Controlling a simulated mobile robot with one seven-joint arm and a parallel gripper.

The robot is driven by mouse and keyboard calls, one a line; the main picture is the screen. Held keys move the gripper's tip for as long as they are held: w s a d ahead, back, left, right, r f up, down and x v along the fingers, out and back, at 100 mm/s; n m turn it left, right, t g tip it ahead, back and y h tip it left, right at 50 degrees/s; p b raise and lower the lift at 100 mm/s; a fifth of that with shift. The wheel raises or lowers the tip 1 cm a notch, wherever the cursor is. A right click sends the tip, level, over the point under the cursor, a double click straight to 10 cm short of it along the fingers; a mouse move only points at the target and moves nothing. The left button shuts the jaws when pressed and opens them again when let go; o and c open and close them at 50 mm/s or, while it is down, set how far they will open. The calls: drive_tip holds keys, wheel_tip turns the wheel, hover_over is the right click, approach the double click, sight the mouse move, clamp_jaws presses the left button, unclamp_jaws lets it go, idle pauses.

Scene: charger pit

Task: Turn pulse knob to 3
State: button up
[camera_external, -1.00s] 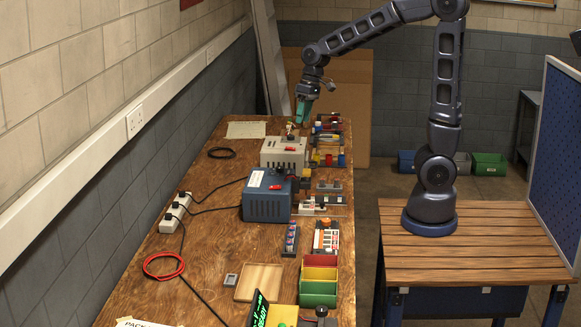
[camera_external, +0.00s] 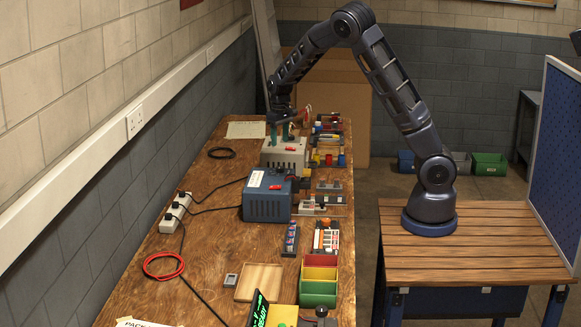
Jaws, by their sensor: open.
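My gripper (camera_external: 280,133) is open, with its green fingers pointing down over the back of the beige box (camera_external: 283,158) at the far end of the bench. The fingers are apart, and I cannot tell whether they touch the box. The beige box has a red part (camera_external: 288,148) on its top. A blue box (camera_external: 267,205) with a small red part on top stands nearer on the bench. I cannot make out which part is the pulse knob; its dial and setting are too small to read or hidden.
The wooden bench (camera_external: 200,262) also holds a power strip (camera_external: 175,212), a red cable coil (camera_external: 164,265), a wooden tray (camera_external: 258,283) and coloured bins (camera_external: 319,287). Several small tools and parts line the right edge. The left middle of the bench is mostly clear.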

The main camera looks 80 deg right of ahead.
sight(281, 167)
drive_tip(key=f, duration=0.4)
drive_tip(key=d+f, duration=0.1)
drive_tip(key=f, duration=0.6)
drive_tip(key=shift+w+d+f, duration=0.1)
drive_tip(key=shift+d+f, duration=0.05)
drive_tip(key=shift+f, duration=0.25)
drive_tip(key=shift+c, duration=0.4)
drive_tip(key=c, duration=0.9)
